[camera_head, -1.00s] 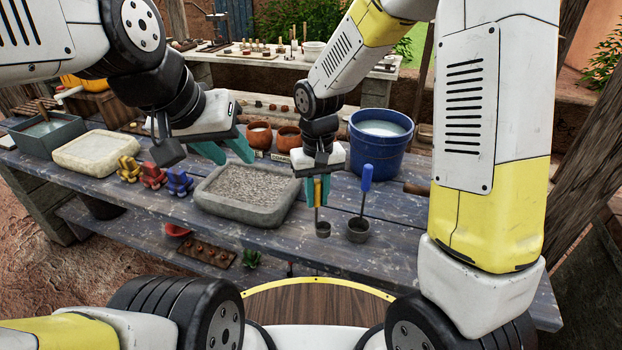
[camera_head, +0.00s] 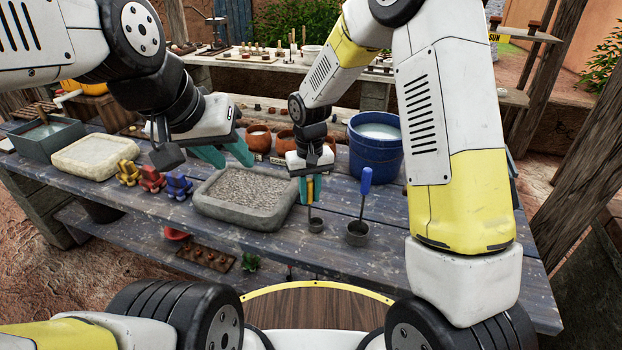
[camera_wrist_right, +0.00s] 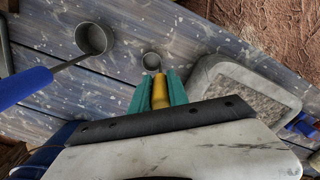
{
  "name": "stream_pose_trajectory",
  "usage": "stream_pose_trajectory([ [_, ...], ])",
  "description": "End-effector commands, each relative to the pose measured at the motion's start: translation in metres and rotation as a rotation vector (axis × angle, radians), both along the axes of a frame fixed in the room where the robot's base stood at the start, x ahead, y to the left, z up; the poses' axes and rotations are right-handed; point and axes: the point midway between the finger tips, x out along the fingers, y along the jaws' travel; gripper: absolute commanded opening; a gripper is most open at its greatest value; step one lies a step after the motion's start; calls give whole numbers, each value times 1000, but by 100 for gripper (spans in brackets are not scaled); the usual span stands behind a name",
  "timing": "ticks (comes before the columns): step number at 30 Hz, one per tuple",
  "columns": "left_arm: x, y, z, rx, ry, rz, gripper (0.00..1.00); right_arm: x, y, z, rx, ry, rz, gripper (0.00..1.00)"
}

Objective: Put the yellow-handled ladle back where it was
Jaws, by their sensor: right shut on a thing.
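The yellow-handled ladle (camera_head: 311,190) stands upright with its small grey cup low, just right of the grey gravel tray. My right gripper (camera_head: 310,188) is shut on its yellow handle. In the right wrist view the handle (camera_wrist_right: 160,93) sits between the teal fingers (camera_wrist_right: 158,90), with the cup past their tips. I cannot tell whether the cup touches the table. A blue-handled ladle (camera_head: 365,185) with a wider cup stands to its right, apart from it. My left gripper (camera_head: 224,154) is open and empty above the back of the gravel tray.
The grey tray of gravel (camera_head: 205,208) is close on the left. A blue bucket (camera_head: 362,157) stands behind right and terracotta pots (camera_head: 258,137) behind. The tabletop's front strip (camera_head: 250,245) is clear.

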Motion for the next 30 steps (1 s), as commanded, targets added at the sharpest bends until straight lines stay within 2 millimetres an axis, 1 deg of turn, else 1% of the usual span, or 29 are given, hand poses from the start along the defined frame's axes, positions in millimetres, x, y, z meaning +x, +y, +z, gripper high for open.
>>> stream_pose_trajectory([
  [3, 0, 0, 0, 0, 0, 0, 36, 0, 0, -3, 0, 1, 0, 0],
  [4, 0, 0, 0, 0, 0, 0, 36, 0, 0, -3, 0, 1, 0, 26],
  [6, 0, 0, 0, 0, 0, 0, 36, 0, 0, -3, 0, 1, 0, 40],
  [7, 0, 0, 0, 0, 0, 0, 36, 0, 0, -3, 0, 1, 0, 42],
  [15, 0, 0, 0, 0, 0, 0, 36, 0, 0, -2, 0, 0, 0, 42],
  [19, 0, 0, 0, 0, 0, 0, 36, 1, 0, 5, 1, -2, -1, 42],
  [23, 0, 0, 0, 0, 0, 0, 36, 1, 0, 25, 2, -5, -2, 42],
  [30, 0, 0, 0, 0, 0, 0, 36, 1, 0, 78, 2, -5, 0, 42],
])
